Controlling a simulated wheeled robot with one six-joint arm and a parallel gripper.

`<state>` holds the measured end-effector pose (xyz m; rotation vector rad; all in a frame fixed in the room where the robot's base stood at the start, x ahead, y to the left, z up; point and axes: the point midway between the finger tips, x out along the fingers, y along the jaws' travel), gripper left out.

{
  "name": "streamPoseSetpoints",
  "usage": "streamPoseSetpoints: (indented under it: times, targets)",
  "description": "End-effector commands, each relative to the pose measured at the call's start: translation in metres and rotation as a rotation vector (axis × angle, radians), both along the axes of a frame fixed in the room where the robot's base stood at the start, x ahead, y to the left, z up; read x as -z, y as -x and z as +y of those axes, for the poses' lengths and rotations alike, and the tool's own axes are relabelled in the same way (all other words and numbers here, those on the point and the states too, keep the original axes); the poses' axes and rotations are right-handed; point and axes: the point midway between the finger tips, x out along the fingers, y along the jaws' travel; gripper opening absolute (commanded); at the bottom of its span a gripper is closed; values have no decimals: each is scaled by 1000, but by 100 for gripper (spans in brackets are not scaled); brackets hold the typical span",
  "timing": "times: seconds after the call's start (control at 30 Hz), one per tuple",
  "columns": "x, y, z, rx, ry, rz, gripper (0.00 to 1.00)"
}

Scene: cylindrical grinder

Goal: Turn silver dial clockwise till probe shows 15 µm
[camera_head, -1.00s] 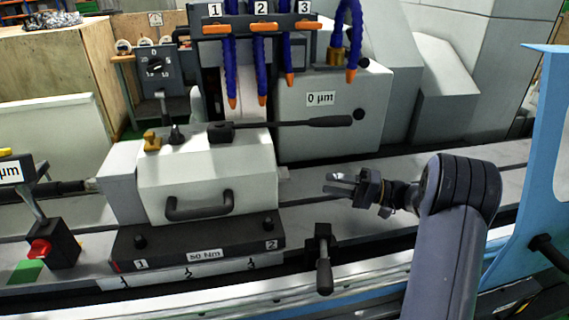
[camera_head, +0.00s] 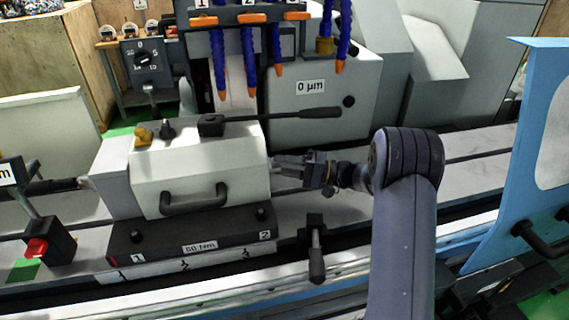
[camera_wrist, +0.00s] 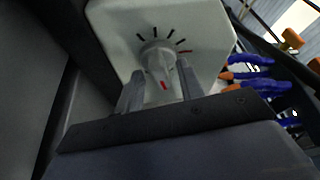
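The silver dial (camera_wrist: 158,60) shows in the wrist view on a pale face with black tick marks. A red mark on it points down and slightly right in that view. My gripper (camera_wrist: 160,66) is open, with one finger on each side of the dial; I cannot tell whether they touch it. In the head view my gripper (camera_head: 276,168) is at the right end of the white housing (camera_head: 205,160), and the dial is hidden there. A label on the grey block reads 0 µm (camera_head: 310,87). Another label (camera_head: 5,173) is cut off at the left edge, showing only "m".
A black lever (camera_head: 275,116) lies across the housing top. A black-handled lever (camera_head: 316,255) stands below my gripper. Blue hoses with orange tips (camera_head: 248,70) hang behind. A blue panel (camera_head: 525,160) is at the right. The bed right of my arm is fairly clear.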

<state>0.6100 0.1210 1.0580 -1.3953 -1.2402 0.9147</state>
Motion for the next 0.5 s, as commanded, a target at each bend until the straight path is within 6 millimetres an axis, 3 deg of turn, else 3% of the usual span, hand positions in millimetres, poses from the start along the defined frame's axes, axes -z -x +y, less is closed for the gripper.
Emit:
streamPoseSetpoints:
  times: [0.2,0.5]
  targets:
    - [0,0,0,0,0,0,36]
    - [0,0,0,0,0,0,13]
